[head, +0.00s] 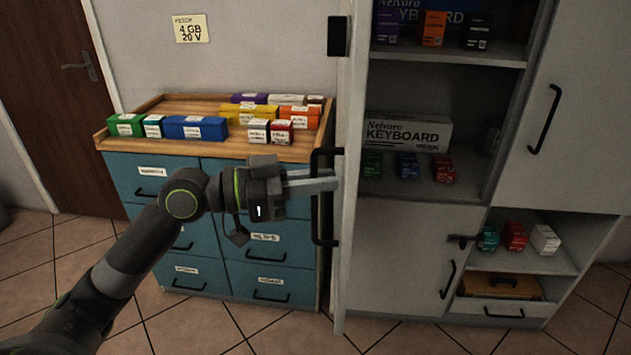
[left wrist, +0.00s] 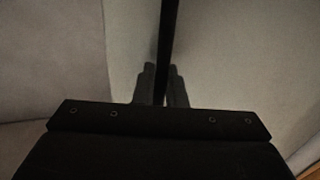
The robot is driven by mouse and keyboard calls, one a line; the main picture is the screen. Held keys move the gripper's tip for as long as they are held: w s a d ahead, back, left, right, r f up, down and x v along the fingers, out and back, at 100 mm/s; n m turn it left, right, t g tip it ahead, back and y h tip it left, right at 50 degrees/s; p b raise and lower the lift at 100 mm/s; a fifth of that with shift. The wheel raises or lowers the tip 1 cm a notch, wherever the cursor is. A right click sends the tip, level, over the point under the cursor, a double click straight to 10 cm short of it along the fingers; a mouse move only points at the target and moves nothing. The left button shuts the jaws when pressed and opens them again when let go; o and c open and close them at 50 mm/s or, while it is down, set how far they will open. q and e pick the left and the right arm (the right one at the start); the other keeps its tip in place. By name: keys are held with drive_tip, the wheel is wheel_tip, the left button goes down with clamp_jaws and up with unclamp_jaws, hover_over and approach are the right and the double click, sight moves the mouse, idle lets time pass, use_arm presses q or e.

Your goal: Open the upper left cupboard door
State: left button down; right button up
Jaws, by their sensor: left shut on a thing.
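The upper left cupboard door (head: 343,270) stands swung open and shows nearly edge-on in the head view. Its black bar handle (head: 323,240) is on the face turned to the left. My left gripper (head: 330,180) reaches in from the left at the middle of this handle. In the left wrist view the black handle bar (left wrist: 166,45) runs between the two fingers (left wrist: 163,85), which are shut on it. The gripper hides part of the handle in the head view. My right gripper is not in view.
Behind the door are open shelves with a keyboard box (head: 408,133) and several small boxes. A blue drawer cabinet (head: 220,163) with a wooden top tray and boxes stands left of the door. A closed door (head: 580,120) is at the right. Tiled floor (head: 215,328) is free in front.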

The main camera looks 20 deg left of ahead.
sight(346, 116)
use_arm(q)
drive_tip(key=c, duration=1.6)
unclamp_jaws()
drive_tip(key=shift+s, duration=0.1)
drive_tip(key=shift+c, duration=0.2)
wheel_tip(346, 116, up, 10)
drive_tip(key=shift+r+p, duration=0.1)
drive_tip(key=shift+p, duration=0.4)
